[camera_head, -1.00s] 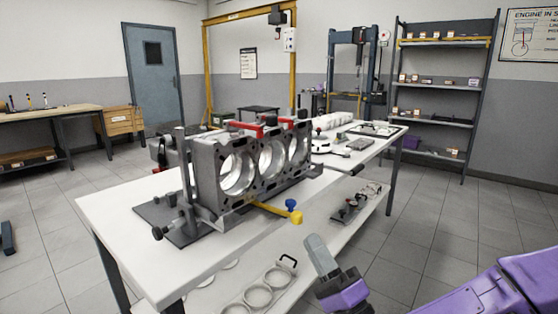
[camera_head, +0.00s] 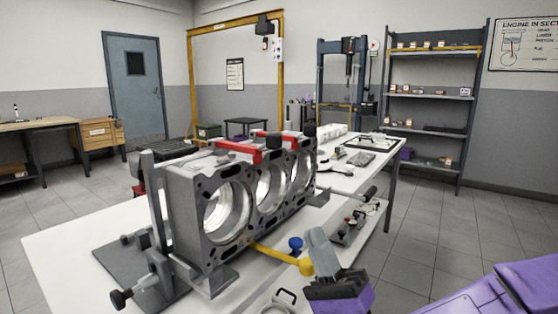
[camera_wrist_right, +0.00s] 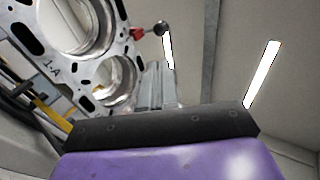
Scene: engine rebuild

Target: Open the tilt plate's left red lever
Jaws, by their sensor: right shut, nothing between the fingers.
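The engine block (camera_head: 210,180) stands on the tilt plate (camera_head: 130,265) on the white table, its round bores facing me. Two red levers show along the block's top: the left red lever (camera_head: 243,151) and a second one (camera_head: 273,140) farther back. Both lie roughly level. A red part with a black knob (camera_wrist_right: 137,33) shows at the block's edge in the right wrist view; I cannot tell which lever it is. My right gripper (camera_head: 318,236) is shut and empty, pointing up in front of the block's right end, apart from both levers. My left gripper is out of view.
A yellow handle (camera_head: 280,257) sticks out at the block's front, close to my right gripper, with a blue knob (camera_head: 295,243) beside it. Black clamp knobs (camera_head: 122,298) stand at the front left.

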